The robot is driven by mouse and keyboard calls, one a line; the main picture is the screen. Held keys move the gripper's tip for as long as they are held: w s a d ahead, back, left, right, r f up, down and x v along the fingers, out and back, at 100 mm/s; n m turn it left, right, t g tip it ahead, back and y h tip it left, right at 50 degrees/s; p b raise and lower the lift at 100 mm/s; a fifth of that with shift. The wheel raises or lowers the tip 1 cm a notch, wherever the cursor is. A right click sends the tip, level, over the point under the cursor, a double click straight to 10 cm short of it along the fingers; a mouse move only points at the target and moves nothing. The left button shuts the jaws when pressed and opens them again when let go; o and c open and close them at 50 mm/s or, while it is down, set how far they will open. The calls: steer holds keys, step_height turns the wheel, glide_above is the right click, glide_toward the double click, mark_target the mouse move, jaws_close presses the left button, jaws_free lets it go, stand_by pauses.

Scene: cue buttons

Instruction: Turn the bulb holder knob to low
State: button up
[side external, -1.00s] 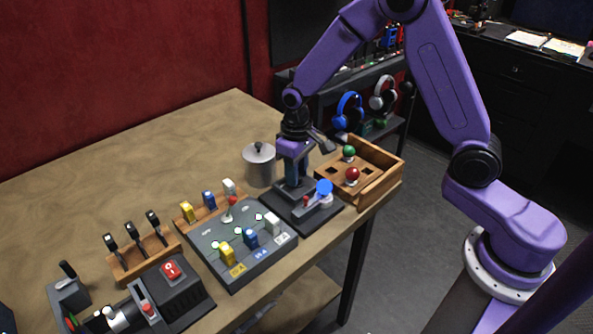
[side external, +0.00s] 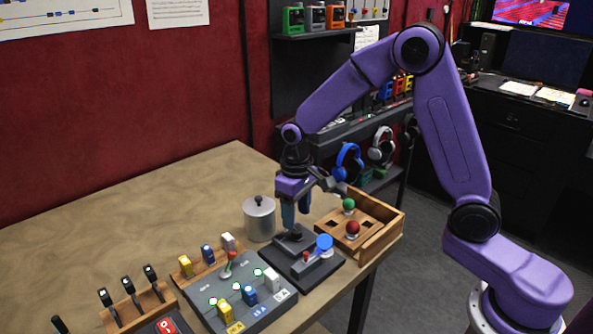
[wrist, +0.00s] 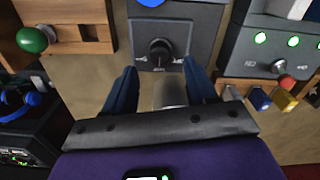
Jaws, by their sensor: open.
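The bulb holder (side external: 330,262) is a dark box with a blue bulb (side external: 324,243) on the table's right part. Its black round knob shows in the wrist view (wrist: 160,50), with small white marks around it. In that view the knob lies just beyond and between my fingertips, apart from them. My gripper (side external: 295,222) points down over the knob end of the holder. It is open and empty, with its blue fingers (wrist: 159,72) at either side. I cannot read which mark the knob points to.
A wooden tray (side external: 385,237) with a green and a red ball-topped piece stands right of the holder. A metal canister (side external: 259,220) stands close to its left. A grey panel (side external: 225,295) with coloured switches sits in front. The table's back left is clear.

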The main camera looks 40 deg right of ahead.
mark_target(296, 230)
step_height(296, 230, up, 13)
stand_by(0.3)
steer(key=s+d+f+n, duration=0.2)
steer(key=s+n, duration=0.3)
steer(key=s, duration=1)
steer(key=s+d+f+n, duration=0.1)
steer(key=s+f+n, duration=0.2)
steer(key=s, duration=1.1)
steer(key=shift+s+d+f+n, duration=0.3)
steer(key=shift+s+d+n, duration=0.05)
steer(key=shift+n, duration=0.65)
